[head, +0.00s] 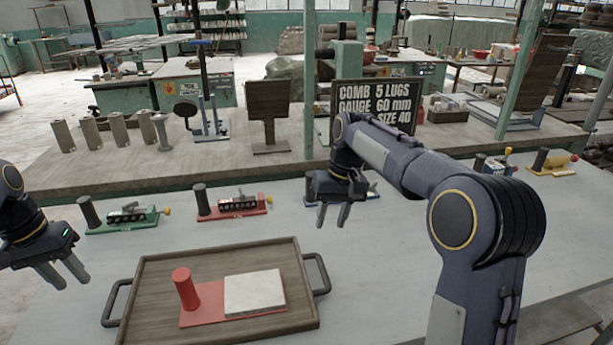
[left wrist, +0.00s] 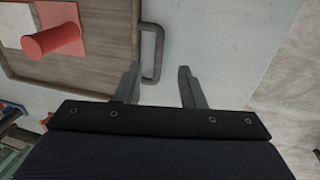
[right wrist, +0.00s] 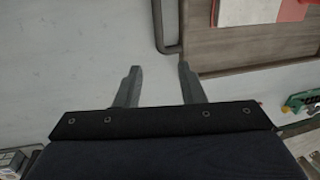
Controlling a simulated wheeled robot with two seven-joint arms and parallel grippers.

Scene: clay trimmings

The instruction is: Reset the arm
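My left gripper (head: 64,270) is at the left edge of the head view, left of the wooden tray. In the left wrist view its fingers (left wrist: 158,88) are apart with nothing between them, near a tray handle. My right gripper (head: 334,214) is above the table, beyond the tray's right back corner. In the right wrist view its fingers (right wrist: 159,85) are also apart and empty. The right arm reaches across the right half of the head view and hides part of the table.
A wooden tray (head: 150,302) with black handles holds a red base (head: 205,314) with a red cylinder (head: 185,288) and a pale slab (head: 254,292). Behind it stand a green fixture (head: 130,216) and a red fixture (head: 236,206). A sign (head: 376,107) stands further back.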

